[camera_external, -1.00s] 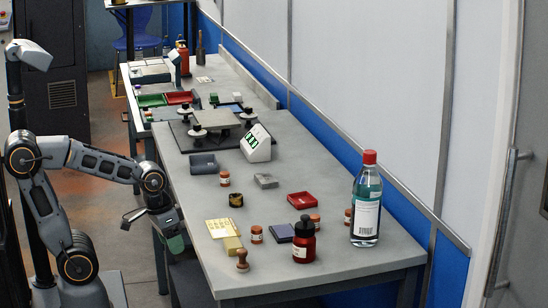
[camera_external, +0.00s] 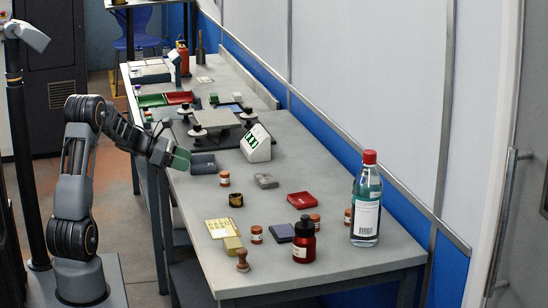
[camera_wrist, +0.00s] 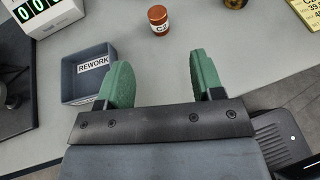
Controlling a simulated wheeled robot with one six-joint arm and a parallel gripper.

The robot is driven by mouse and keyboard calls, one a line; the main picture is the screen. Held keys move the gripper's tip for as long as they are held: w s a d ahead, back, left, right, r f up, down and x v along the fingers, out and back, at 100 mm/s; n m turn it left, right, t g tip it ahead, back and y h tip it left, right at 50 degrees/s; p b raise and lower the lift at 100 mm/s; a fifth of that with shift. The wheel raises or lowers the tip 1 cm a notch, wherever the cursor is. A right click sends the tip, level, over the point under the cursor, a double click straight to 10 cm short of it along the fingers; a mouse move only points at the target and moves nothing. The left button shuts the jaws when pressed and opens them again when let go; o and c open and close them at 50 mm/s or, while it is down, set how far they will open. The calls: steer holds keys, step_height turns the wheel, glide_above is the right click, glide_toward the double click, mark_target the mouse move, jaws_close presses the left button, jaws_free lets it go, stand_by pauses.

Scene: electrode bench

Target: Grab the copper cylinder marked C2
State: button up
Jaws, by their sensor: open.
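The copper cylinder marked C2 (camera_wrist: 158,20) stands upright near the top of the wrist view, with its white label facing me. In the external view, the small copper cylinder (camera_external: 224,179) beside the grey tray appears to be the same one. My gripper (camera_wrist: 160,68) has its two green fingers spread wide with nothing between them. The cylinder lies ahead of the fingertips, apart from them. In the external view my gripper (camera_external: 180,159) is at the table's left edge, left of the cylinder.
A grey tray labelled REWORK (camera_wrist: 88,78) lies close beside my left finger. A display box (camera_external: 257,144) stands behind it. More copper cylinders (camera_external: 257,234), a red bottle (camera_external: 304,246) and a large clear bottle (camera_external: 366,205) stand farther along the bench. The surface around C2 is clear.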

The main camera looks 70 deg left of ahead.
mark_target(224, 172)
steer(key=x, duration=1.3)
steer(key=shift+w+a, duration=0.1)
steer(key=shift+w, duration=0.1)
steer(key=shift+c, duration=0.2)
steer(key=c, duration=1)
steer(key=shift+r, duration=0.1)
jaws_close()
steer(key=shift+r, duration=0.1)
